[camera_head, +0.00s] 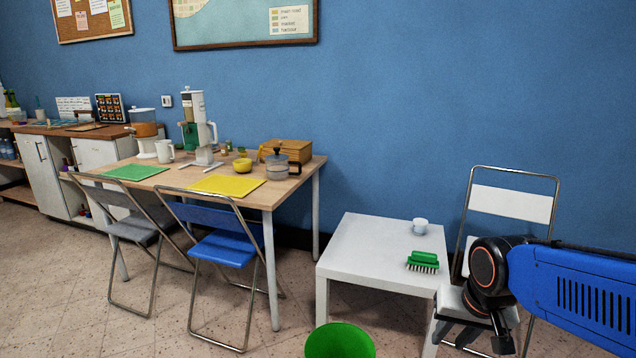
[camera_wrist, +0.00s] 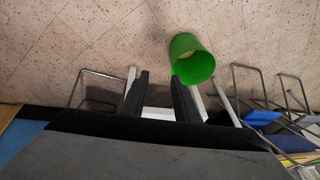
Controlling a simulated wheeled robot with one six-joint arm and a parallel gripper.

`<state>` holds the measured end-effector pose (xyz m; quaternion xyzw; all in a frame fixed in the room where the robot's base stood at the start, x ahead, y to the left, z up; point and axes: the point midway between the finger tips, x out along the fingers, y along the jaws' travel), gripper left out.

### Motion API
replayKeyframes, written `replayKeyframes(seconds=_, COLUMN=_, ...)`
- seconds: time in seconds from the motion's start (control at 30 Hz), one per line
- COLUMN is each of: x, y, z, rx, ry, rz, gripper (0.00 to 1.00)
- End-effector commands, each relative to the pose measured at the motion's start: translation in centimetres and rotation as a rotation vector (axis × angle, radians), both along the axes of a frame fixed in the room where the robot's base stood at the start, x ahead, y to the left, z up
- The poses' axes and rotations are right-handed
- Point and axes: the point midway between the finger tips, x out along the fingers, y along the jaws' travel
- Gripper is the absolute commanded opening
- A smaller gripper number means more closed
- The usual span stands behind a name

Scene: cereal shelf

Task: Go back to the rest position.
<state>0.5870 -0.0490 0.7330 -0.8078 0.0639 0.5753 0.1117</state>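My arm reaches in from the right edge in the head view. My gripper (camera_head: 503,340) hangs low there, dark, in front of the white folding chair (camera_head: 511,204). In the wrist view my gripper (camera_wrist: 161,82) shows two dark fingers standing apart with nothing held between them. White furniture shows behind the fingers, partly hidden. The head view does not show the fingertips clearly.
A white side table (camera_head: 360,252) bears a green brush (camera_head: 423,260) and a white cup (camera_head: 420,226). A green bin (camera_head: 340,342) stands in front; it also shows in the wrist view (camera_wrist: 192,62). A blue folding chair (camera_head: 226,248) and dining table (camera_head: 300,178) stand left.

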Motion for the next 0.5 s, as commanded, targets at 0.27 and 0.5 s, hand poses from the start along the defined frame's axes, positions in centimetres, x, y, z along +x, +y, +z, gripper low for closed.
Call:
replayKeyframes(seconds=0.27, x=-6.0, y=-1.5, z=2.3, rx=-0.068, ry=-0.056, rz=0.139, gripper=0.29)
replayKeyframes(seconds=0.5, x=-9.2, y=-2.0, z=2.8, rx=-0.111, ry=-0.076, rz=0.219, gripper=0.29)
